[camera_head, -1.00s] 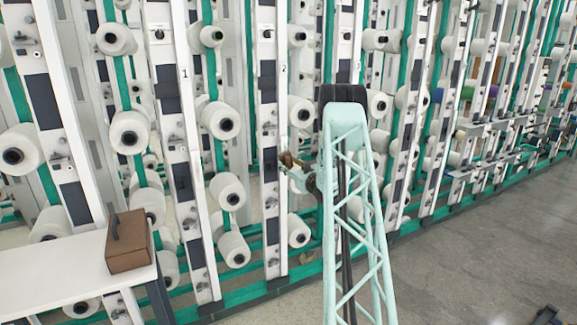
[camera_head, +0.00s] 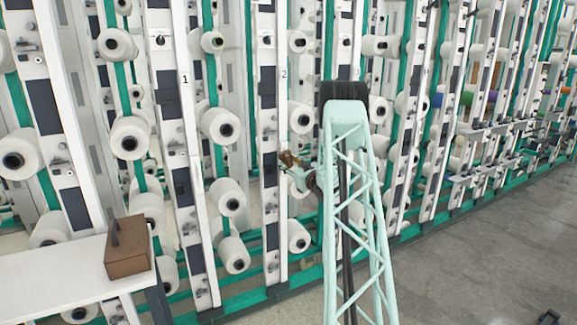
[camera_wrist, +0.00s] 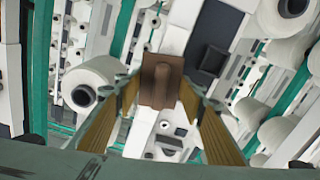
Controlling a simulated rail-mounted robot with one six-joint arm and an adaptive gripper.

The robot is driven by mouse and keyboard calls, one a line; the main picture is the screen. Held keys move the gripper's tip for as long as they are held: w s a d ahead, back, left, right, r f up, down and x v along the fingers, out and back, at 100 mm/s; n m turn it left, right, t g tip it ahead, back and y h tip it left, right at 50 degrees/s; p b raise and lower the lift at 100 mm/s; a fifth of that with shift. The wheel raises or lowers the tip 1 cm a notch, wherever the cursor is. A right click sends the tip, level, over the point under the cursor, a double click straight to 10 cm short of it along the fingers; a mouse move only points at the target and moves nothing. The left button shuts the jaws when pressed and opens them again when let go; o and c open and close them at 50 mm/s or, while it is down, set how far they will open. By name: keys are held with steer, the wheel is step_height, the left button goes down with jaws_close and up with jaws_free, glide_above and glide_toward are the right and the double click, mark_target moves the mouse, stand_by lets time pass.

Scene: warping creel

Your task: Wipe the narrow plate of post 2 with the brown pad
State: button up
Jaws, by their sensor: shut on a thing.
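Post 2 (camera_head: 283,110) is a white upright with a small "2" and several dark plates, near the middle of the head view. My gripper (camera_head: 290,168) is at its right side in that view, partly behind my arm. In the wrist view my gripper (camera_wrist: 160,95) is shut on the brown pad (camera_wrist: 160,82), a square block with a raised grip, held between the fingertips. Behind the pad is a white post face with a dark plate (camera_wrist: 212,58) and grey fittings (camera_wrist: 168,142). I cannot tell which is the narrow plate, or whether the pad touches the post.
White yarn bobbins (camera_head: 221,126) stick out on both sides of the posts; one (camera_wrist: 90,82) is close left of my gripper. Post 1 (camera_head: 190,120) stands to the left. A brown box (camera_head: 127,248) sits on a white table (camera_head: 50,275). The grey floor (camera_head: 470,270) at right is mostly clear.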

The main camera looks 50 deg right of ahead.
mark_target(289, 156)
steer(key=shift+r, duration=0.25)
steer(key=shift+a+r, duration=0.1)
steer(key=shift+r, duration=1.45)
steer(key=shift+r, duration=0.15)
steer(key=shift+w+r, duration=0.1)
steer(key=shift+r, duration=1.55)
steer(key=shift+r, duration=0.1)
steer(key=shift+f, duration=0.25)
steer(key=shift+f+b, duration=1.45)
steer(key=shift+f, duration=0.25)
